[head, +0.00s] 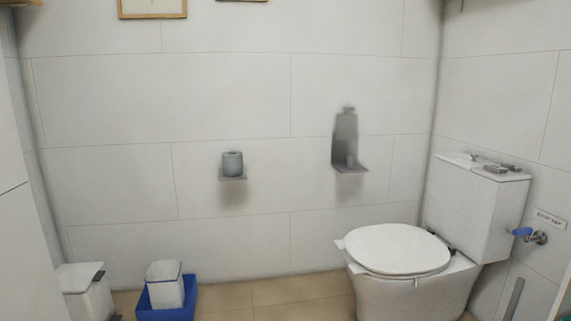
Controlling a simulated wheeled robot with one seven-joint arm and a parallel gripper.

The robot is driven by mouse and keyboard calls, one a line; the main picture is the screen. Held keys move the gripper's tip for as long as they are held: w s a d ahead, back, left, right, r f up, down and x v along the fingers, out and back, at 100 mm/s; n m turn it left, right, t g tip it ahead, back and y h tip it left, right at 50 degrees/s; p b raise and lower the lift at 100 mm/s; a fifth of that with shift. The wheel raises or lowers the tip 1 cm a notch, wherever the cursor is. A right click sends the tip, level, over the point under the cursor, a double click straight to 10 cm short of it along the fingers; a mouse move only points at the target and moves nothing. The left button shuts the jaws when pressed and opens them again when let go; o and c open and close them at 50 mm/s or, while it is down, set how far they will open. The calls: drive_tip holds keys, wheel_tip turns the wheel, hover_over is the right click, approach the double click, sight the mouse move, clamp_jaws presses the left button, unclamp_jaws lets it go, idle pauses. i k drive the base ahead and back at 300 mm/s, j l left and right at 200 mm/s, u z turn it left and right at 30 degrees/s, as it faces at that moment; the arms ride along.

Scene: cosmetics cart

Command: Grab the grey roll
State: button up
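The grey roll (232,164) stands upright on a small wall shelf (232,178) on the back wall, left of the picture's middle. A dark hole shows in its top. Nothing touches it apart from the shelf beneath. My gripper is not in view, so its state and its place relative to the roll are not shown.
A grey wall holder (346,140) hangs right of the roll. A white toilet (398,250) with a blue-handled stop tap (522,232) stands at the right. A blue tub (165,311) and a white bin (86,292) stand at lower left. Tiled floor (283,291) between is clear.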

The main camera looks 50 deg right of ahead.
sight(232, 162)
drive_tip(key=z, duration=1.3)
drive_tip(key=i, duration=0.65)
drive_tip(key=i+j, duration=0.1)
drive_tip(key=i, duration=0.6)
drive_tip(key=z, duration=0.05)
